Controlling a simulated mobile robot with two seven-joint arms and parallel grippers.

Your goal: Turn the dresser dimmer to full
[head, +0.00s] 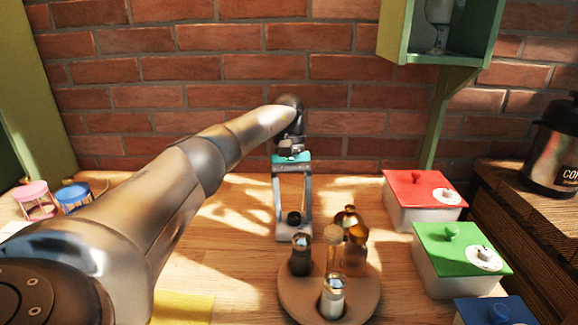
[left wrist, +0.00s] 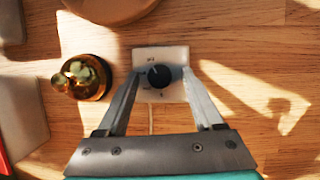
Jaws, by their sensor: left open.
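The dimmer is a small white box (head: 290,235) with a black round knob (head: 294,218), lying on the wooden table beyond the round tray. In the left wrist view the white box (left wrist: 176,55) shows marks around the black knob (left wrist: 159,76), but I cannot read the setting for sure. My left gripper (head: 293,211) points down over the dimmer. In the left wrist view the left gripper (left wrist: 161,73) is open, with one finger on each side of the knob and gaps between them. My right gripper is not in view.
A round wooden tray (head: 290,308) with several shakers and bottles stands just in front of the dimmer. A brass-coloured bottle (left wrist: 88,77) is close beside it. Red (head: 420,200) and green (head: 455,262) lidded boxes stand at the right. A brick wall (head: 340,110) rises behind.

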